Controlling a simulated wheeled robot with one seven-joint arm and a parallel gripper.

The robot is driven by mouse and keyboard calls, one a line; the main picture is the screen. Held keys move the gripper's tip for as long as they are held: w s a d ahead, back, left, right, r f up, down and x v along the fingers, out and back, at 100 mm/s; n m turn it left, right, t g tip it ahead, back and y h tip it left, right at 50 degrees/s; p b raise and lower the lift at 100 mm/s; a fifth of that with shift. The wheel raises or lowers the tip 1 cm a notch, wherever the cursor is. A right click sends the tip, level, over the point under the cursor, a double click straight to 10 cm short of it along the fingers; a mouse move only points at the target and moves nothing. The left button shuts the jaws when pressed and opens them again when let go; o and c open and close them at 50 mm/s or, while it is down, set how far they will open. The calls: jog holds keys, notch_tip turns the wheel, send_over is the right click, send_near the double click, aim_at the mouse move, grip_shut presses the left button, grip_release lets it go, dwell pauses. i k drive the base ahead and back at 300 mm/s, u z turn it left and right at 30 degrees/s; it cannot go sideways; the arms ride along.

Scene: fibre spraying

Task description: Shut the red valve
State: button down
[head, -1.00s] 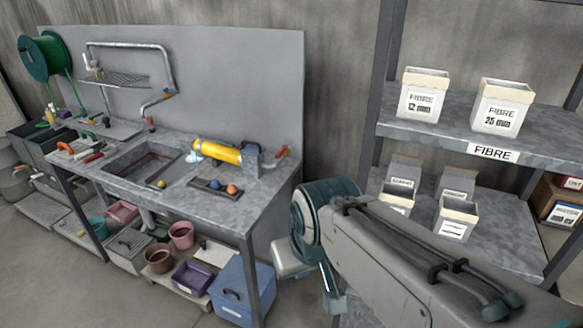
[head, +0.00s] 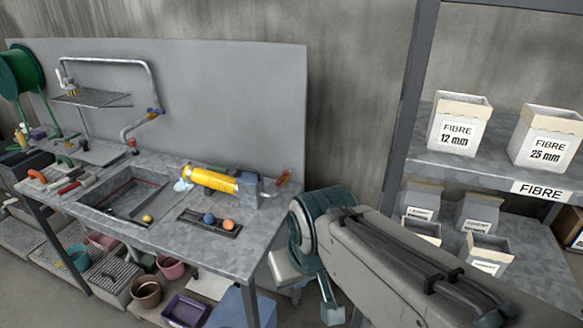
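A red valve handle (head: 283,178) shows in the head view at the back right of the metal bench. It is tilted upward at the end of a short grey fitting, right of a yellow cylinder (head: 211,179). A smaller red part (head: 132,143) sits at the foot of the bent pipe behind the sink; it is too small to tell whether it is a valve. My arm reaches in from the lower right, in front of the bench's right end. No gripper fingers can be made out, and nothing of mine touches the red handle.
The bench (head: 215,256) has a sink (head: 125,203) and a dark tray (head: 207,226) with a blue and an orange ball. A shelf rack with fibre boxes (head: 458,130) stands at the right, close to my arm. Buckets and a blue box (head: 231,308) are under the bench.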

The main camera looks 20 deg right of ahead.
aim_at(285, 173)
jog(key=z, duration=0.2)
jog(key=i, duration=0.3)
jog(key=z, duration=0.4)
jog(key=k, duration=0.6)
jog(key=z, duration=0.6)
jog(key=k, duration=0.75)
jog(key=u, duration=0.1)
jog(key=i, duration=0.45)
jog(key=u, duration=1.05)
jog(key=i, duration=1.4)
jog(key=z, duration=0.55)
